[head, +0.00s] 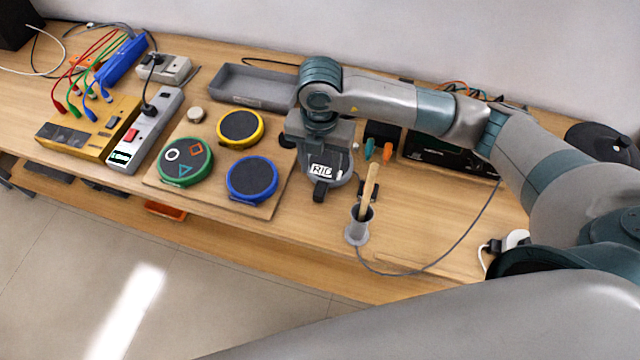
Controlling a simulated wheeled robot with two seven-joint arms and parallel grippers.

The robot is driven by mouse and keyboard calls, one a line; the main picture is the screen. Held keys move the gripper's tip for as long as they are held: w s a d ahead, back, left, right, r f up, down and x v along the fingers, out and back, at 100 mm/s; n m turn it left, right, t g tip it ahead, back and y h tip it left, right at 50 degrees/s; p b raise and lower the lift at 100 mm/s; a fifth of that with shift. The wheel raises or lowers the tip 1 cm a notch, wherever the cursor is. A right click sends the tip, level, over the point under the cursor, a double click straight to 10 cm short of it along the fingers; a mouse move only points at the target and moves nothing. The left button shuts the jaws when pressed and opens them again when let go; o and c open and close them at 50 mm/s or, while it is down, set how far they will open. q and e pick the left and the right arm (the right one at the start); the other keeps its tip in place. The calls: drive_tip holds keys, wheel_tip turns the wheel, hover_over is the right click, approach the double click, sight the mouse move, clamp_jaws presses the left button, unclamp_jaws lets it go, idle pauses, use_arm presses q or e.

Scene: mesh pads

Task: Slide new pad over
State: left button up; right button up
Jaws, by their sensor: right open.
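Three round dark mesh pads lie on a light wooden board (266,207). The yellow-rimmed pad (240,128) is at the back, the blue-rimmed pad (252,178) at the front right. The green-rimmed pad (185,160) at the left carries a white ring, an orange square and a teal triangle. I cannot tell which pad is the new one. My right gripper (319,187) is open and points down just right of the board, apart from the pads. The arm hides what is beneath it. My left gripper is not in view.
A wooden stick (370,184) stands in a grey cup (357,231) right of my gripper. A grey tray (250,83) lies behind the board. A power strip (150,128) and a yellow box with leads (88,128) stand left. The table's front edge is close.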

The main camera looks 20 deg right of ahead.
sight(320, 189)
wheel_tip(320, 189, down, 10)
drive_tip(key=p, duration=0.2)
drive_tip(key=shift+f+p, duration=0.2)
drive_tip(key=shift+p, duration=0.15)
clamp_jaws()
